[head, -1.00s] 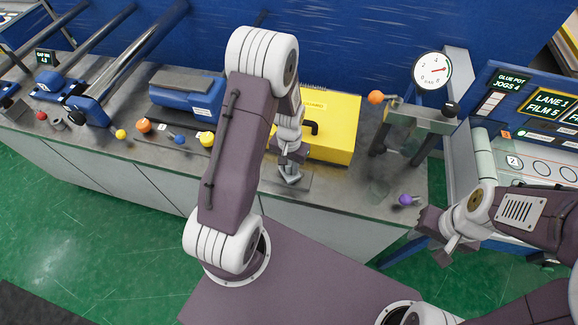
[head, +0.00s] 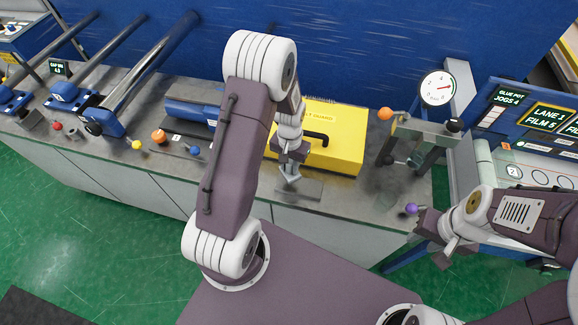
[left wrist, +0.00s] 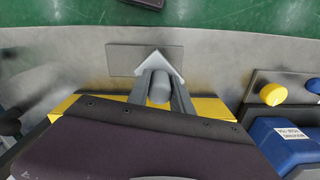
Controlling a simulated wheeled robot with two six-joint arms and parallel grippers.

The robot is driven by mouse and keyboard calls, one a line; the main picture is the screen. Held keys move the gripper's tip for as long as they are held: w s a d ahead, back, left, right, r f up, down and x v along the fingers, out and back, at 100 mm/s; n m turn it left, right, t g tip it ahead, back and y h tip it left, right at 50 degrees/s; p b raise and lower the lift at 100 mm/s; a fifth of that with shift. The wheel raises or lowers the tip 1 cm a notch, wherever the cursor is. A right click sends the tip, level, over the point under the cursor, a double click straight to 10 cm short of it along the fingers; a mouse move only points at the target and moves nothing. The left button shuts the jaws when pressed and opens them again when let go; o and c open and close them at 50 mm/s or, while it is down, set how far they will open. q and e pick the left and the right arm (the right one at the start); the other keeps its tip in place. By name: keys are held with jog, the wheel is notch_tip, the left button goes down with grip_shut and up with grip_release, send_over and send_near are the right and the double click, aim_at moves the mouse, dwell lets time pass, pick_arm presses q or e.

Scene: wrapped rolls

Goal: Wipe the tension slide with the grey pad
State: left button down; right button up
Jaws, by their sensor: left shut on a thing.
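My left gripper (head: 288,176) hangs over the bench in front of the yellow box. In the left wrist view its fingers (left wrist: 160,82) are shut on a light grey pad (left wrist: 174,57), whose pointed corner shows past the fingertips. A flat grey plate (head: 300,189) lies on the bench below; it also shows in the left wrist view (left wrist: 121,60). I cannot tell whether the pad touches it. The tension slide is probably the dark-legged frame (head: 425,131) with an orange knob, right of the box. My right gripper (head: 440,257) is off the bench's front right; its jaws are unclear.
The yellow box (head: 335,137) stands behind my left gripper. A round gauge (head: 437,88) rises behind the frame, and a purple knob (head: 411,208) sits at the bench's front right. Blue units and rollers (head: 153,62) fill the left. Bare bench (head: 345,190) lies before the box.

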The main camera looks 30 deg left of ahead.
pick_arm(q)
jog(key=shift+a+r+p, duration=0.15)
jog(key=shift+r+p, duration=0.45)
jog(key=shift+r, duration=0.6)
